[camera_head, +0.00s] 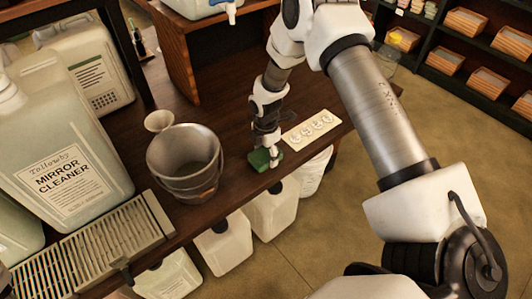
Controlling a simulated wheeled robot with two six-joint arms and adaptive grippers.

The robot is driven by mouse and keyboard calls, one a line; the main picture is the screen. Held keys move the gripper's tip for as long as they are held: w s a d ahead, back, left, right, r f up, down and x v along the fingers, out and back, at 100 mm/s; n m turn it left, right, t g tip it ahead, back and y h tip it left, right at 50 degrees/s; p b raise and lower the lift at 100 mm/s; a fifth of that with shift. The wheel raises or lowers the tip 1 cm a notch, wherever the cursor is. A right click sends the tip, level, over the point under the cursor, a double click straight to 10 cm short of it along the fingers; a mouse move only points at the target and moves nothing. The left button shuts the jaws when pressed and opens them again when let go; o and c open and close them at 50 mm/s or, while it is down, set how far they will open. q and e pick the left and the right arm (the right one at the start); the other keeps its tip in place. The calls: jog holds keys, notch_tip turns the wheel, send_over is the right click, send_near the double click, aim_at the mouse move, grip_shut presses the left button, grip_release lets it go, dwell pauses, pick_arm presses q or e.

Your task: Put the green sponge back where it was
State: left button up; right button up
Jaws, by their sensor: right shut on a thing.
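The green sponge (259,160) is a small dark green block at the front part of the wooden counter, right of the metal bucket. My right gripper (272,157) reaches down from above and is shut on the sponge at its right side. The sponge is at or very close to the counter top; I cannot tell whether it touches. The fingers hide part of it. My left gripper does not show.
A metal bucket (184,172) stands left of the sponge. A pale tray with round shapes (310,129) lies to its right. A large mirror cleaner jug (62,150) and a slatted drain grate (95,250) are at left. White jugs (274,208) stand below the counter edge.

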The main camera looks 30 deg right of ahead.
aim_at(266, 153)
jog(key=o, duration=1.3)
jog(key=shift+f, duration=0.2)
jog(key=shift+r, duration=0.2)
notch_tip(266, 153, up, 12)
jog(key=shift+b, duration=0.6)
